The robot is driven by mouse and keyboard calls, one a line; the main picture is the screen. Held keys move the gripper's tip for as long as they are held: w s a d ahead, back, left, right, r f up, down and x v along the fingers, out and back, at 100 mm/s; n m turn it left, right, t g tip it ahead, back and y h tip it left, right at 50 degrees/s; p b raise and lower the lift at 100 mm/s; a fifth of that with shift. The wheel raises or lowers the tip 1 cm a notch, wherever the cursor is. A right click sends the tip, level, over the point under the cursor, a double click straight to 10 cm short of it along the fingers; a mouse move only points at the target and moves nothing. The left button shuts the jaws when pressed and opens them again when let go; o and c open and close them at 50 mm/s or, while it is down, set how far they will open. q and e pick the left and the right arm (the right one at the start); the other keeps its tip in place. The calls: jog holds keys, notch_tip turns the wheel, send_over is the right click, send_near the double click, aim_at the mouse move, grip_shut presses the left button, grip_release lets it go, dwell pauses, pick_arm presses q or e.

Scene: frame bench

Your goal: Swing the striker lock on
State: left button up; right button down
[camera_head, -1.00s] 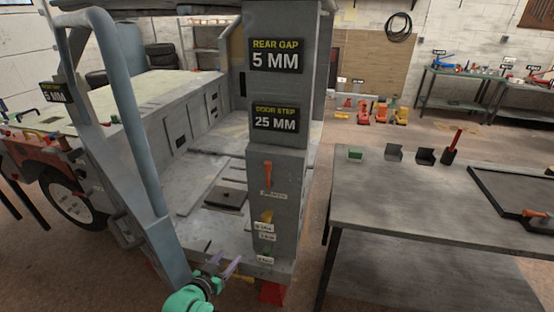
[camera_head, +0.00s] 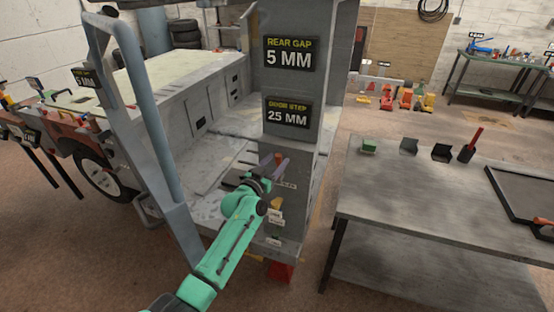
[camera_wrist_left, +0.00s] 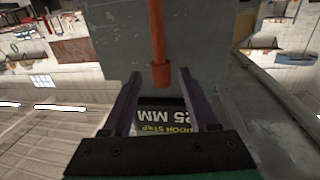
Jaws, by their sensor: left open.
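An orange lever (camera_wrist_left: 157,35) hangs on the grey pillar (camera_head: 296,60) of the vehicle frame, below the "25 MM" sign (camera_head: 287,115). Its label is too small to read, so I cannot tell whether it is the striker lock. My left gripper (camera_head: 274,164) is open in front of the pillar at the lever's height and hides most of it. In the left wrist view the lever's end lies between the two purple fingertips, with a gap on each side. My right gripper is not in view.
A blue-grey tubular rail (camera_head: 150,120) stands to the left of my arm. A workbench (camera_head: 415,190) with small parts stands to the right, across a floor gap.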

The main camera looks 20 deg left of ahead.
pick_arm(q)
jog(key=shift+w, duration=0.4)
grip_shut()
dwell(1.2)
